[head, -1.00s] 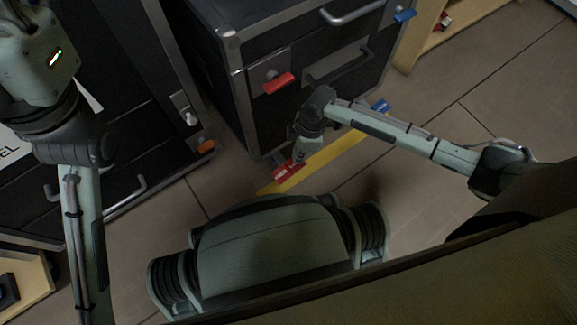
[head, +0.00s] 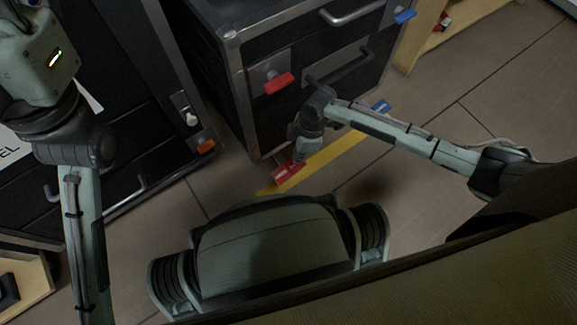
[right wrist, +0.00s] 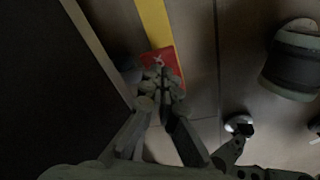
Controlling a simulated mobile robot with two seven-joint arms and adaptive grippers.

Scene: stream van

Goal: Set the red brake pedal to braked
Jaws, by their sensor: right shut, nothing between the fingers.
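The red brake pedal (head: 287,172) is low at the foot of the dark cabinet, at the near end of a yellow floor strip. It also shows in the right wrist view (right wrist: 163,60), partly hidden by my fingers. My right gripper (head: 297,161) points down at the pedal, shut and empty. In the right wrist view its fingertips (right wrist: 164,88) overlap the pedal's near part; I cannot tell whether they touch it. My left arm enters at the left, but its gripper is outside the frame.
The dark metal-edged cabinet (head: 237,95) stands right behind the pedal, with a red handle (head: 279,83) above it. An orange piece (head: 206,146) is on the left cabinet. Tiled floor at right is open.

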